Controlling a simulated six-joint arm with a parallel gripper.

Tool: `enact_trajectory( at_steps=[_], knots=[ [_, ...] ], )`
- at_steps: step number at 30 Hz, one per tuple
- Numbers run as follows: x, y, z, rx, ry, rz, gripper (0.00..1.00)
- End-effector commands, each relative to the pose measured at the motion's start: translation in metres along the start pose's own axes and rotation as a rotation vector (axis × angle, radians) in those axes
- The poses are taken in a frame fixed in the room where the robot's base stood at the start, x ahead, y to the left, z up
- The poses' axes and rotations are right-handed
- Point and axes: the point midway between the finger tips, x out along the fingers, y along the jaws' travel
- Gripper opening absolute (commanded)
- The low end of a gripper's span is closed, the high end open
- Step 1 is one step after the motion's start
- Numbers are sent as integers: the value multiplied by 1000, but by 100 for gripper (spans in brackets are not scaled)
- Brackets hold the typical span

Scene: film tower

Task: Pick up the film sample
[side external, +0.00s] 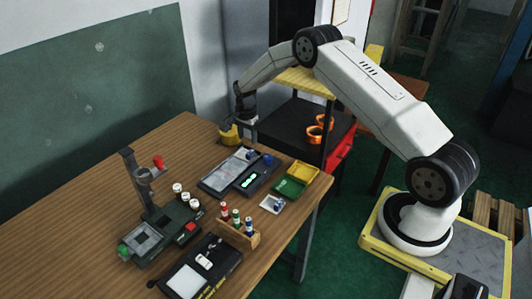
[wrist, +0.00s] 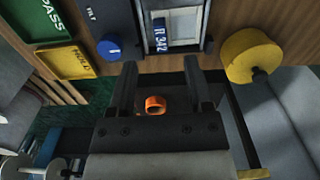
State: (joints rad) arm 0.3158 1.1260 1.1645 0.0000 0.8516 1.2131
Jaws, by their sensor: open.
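A pale, translucent sheet, which may be the film sample (wrist: 186,27), shows in a dark frame at the top of the wrist view, beside a blue label reading "R 342" (wrist: 160,36). In the side view, the dark device (side external: 208,185) with a pale window stands near the table's far right edge. I cannot tell whether the sheet is loose or part of the device. My gripper (side external: 248,119) is above and behind this device at the table's edge. In the wrist view my gripper (wrist: 157,75) has its two fingers apart with nothing held between them.
A yellow roll (wrist: 250,56) is right of the device; a blue knob (wrist: 109,49) is left. Green (side external: 289,187) and yellow (side external: 303,170) trays stand at the table edge. A bottle rack (side external: 238,234) and microscope-like stand (side external: 133,168) are nearer. Orange rings (side external: 314,132) lie behind.

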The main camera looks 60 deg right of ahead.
Motion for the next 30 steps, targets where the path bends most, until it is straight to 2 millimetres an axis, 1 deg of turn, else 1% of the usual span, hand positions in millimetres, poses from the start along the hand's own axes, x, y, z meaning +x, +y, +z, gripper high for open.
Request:
enact_trajectory(
  at_steps=[5,13,23,26,30],
  knots=[
    [4,0,0,-1,0,1,65],
    [23,0,0,-2,0,0,65],
    [30,0,0,-2,0,0,65],
    [36,0,0,-3,0,0,65],
    [51,1,0,-2,0,1,65]
  ],
)
